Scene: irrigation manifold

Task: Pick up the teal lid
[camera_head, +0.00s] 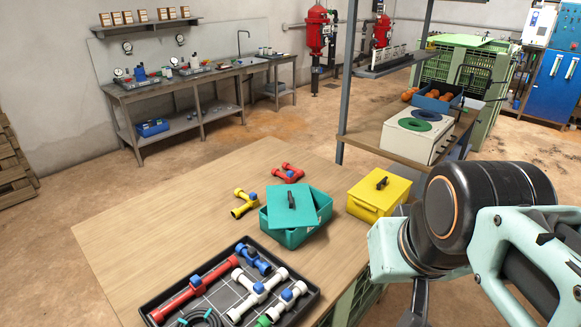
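The teal lid (278,213) is a flat square plate with a dark upright handle. It lies askew on top of the teal box (283,237), leaving part of the box's opening uncovered on the right. The box stands on the wooden table. My arm enters from the right, with its wrist to the right of the box and apart from it. A dark part that seems to be my gripper (417,304) shows below the wrist at the bottom edge. Its fingertips cannot be made out, and nothing is seen held.
A yellow box with a lid (378,193) stands right of the teal box, close to my arm. A black tray (152,306) with pipe fittings lies in front. Yellow (244,204) and red (288,173) fittings lie behind. The table's left part is clear.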

